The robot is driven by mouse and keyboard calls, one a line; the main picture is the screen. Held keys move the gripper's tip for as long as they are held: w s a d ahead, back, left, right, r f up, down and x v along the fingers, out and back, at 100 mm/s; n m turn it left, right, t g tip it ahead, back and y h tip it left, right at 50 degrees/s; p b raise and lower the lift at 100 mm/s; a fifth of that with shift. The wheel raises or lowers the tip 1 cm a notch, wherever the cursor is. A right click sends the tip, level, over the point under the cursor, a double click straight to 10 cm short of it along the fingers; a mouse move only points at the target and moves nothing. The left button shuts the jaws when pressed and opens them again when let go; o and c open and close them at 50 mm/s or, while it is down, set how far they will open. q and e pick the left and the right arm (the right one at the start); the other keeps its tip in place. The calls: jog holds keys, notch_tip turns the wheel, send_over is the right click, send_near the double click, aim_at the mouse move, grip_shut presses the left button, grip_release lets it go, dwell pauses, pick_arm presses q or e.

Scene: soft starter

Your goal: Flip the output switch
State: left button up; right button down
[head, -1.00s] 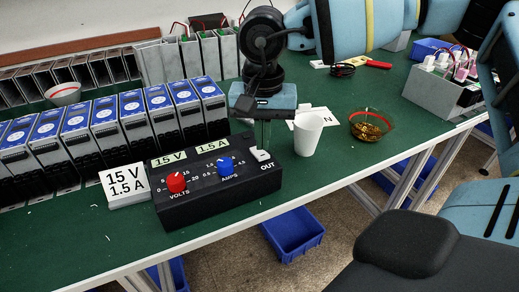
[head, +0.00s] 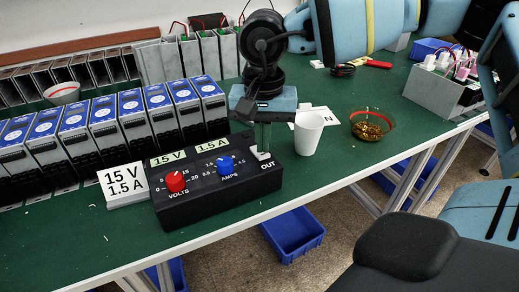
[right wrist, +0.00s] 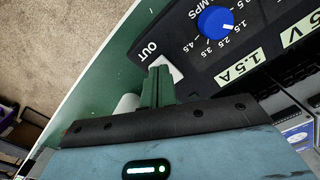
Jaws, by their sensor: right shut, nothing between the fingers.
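The black power supply box (head: 215,200) stands on the green bench, with a red VOLTS knob (head: 176,182), a blue AMPS knob (head: 226,164) and 15 V and 1.5 A labels. Its white output switch (head: 261,155), beside the word OUT, is at the box's right end; it also shows in the right wrist view (right wrist: 168,69). My right gripper (head: 263,149) points down with its green fingers shut and empty. Its fingertips (right wrist: 160,72) are at the switch and partly hide it; I cannot tell whether they touch. My left gripper is not in view.
A white cup (head: 308,133) stands right of my right gripper, close to it. A glass bowl of small parts (head: 372,125) is farther right. A 15 V 1.5 A sign (head: 124,185) stands left of the box. Several blue-topped modules (head: 130,108) stand behind.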

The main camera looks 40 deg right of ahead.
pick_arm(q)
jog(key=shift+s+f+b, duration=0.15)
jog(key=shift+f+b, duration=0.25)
pick_arm(e)
jog(key=shift+f, duration=0.5)
jog(key=shift+r, duration=0.15)
jog(key=shift+r+p, duration=1.6)
jog(key=shift+r, duration=1.8)
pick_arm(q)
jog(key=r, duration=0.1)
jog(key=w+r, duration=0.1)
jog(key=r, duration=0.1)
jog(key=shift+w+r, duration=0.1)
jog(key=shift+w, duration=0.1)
